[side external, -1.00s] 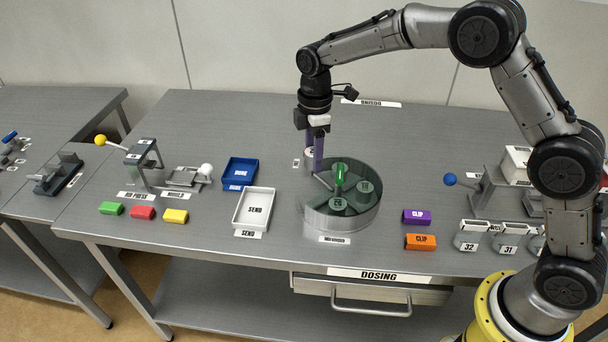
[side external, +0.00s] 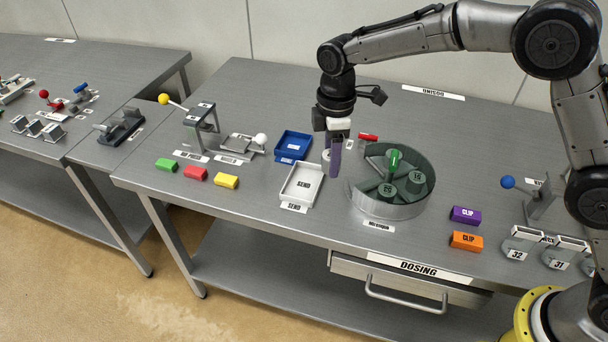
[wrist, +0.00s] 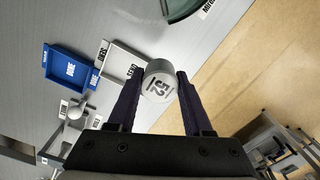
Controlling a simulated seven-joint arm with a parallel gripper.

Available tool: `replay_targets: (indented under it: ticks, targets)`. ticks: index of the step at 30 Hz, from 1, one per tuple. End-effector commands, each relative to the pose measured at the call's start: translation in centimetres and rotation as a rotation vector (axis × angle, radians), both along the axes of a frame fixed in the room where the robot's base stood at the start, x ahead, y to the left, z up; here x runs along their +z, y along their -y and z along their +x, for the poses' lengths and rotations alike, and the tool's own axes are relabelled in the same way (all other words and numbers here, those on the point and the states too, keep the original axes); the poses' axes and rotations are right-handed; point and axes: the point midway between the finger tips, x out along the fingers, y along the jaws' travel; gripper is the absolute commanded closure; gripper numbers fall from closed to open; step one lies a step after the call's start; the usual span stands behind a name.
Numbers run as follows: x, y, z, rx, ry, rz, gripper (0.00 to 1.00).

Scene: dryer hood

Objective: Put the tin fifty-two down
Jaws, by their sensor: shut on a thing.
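The tin fifty-two (wrist: 158,84) is a pale grey round tin with "52" on its face. In the wrist view it sits between the two fingertips of my gripper (wrist: 160,78), which is shut on it. In the side view my gripper (side external: 335,172) hangs fingers down between the white SEND tray (side external: 302,185) and the round glass-topped drum (side external: 390,207). The SEND tray looks empty and also shows in the wrist view (wrist: 124,62). Whether the tin touches the table is unclear.
A blue DONE tray (side external: 292,147) stands behind the SEND tray. The drum has a green handle (side external: 394,160) and holds numbered tins. A small red piece (side external: 368,136) lies behind it. Purple (side external: 466,215) and orange (side external: 466,241) CLIP blocks lie to the right.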

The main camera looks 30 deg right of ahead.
Motion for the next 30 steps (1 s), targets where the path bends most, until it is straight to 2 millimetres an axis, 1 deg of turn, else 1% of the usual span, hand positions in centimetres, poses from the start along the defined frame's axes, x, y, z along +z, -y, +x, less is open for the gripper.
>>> replay_targets:
  ticks: [1, 3, 5, 9, 13, 23, 27, 30]
  targets:
    - [-0.6, -0.4, 0.9, 0.0, -0.001, -0.001, 1.0]
    - [-1.1, -0.8, 2.1, 0.0, -0.001, 0.0, 1.0]
    - [-1.9, -1.1, 2.9, 0.0, -0.003, -0.001, 1.0]
    - [-4.2, -1.9, 4.7, 0.0, -0.003, -0.001, 1.0]
    - [-5.7, -2.3, 5.9, 0.0, -0.001, -0.001, 1.0]
    - [-7.3, -2.8, 7.1, 0.0, -0.001, -0.001, 1.0]
    - [-9.4, -2.8, 6.9, 0.0, -0.004, -0.002, 1.0]
    - [-10.2, -2.8, 7.0, 0.0, -0.001, -0.001, 1.0]
